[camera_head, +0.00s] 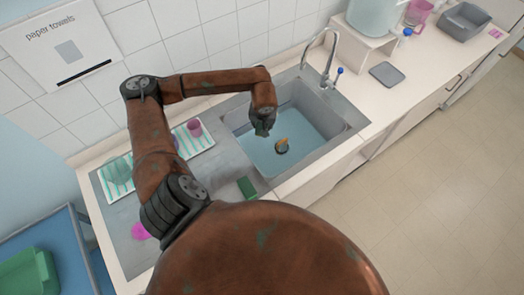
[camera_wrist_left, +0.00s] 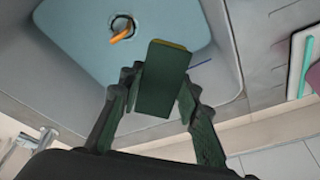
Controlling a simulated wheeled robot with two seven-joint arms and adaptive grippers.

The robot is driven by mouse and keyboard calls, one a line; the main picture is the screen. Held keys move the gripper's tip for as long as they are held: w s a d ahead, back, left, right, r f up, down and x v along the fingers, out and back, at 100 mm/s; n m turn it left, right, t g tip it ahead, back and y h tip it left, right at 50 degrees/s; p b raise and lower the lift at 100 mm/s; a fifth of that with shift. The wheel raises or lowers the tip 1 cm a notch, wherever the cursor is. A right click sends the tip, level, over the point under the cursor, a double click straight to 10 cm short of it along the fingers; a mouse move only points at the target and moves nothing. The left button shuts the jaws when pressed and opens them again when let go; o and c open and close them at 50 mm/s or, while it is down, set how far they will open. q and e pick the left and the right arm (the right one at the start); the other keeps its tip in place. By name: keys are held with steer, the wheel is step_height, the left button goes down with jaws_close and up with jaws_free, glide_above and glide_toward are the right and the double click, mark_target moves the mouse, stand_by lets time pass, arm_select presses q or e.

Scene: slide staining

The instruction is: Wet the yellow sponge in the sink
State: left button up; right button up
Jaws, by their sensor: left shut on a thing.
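The sink (camera_head: 352,112) is a grey basin with a pale blue bottom; I cannot tell if that is water. It fills the upper part of the left wrist view (camera_wrist_left: 225,50). My left gripper (camera_head: 263,132) is over the sink's left part. In the left wrist view it is shut on a dark green pad with a thin yellow edge (camera_wrist_left: 163,80), which looks like the sponge's scouring side. The sponge is hard to make out in the head view. The faucet (camera_head: 329,65) stands at the back of the sink. My right gripper is not in view.
An orange object (camera_head: 283,143) lies at the drain. A striped mat (camera_head: 188,146) holds a pink cup (camera_head: 194,127). A grey tray (camera_head: 387,74) lies on the counter at right.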

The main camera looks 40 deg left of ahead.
arm_select(q)
steer(key=shift+r+p, duration=0.75)
steer(key=shift+r, duration=1.25)
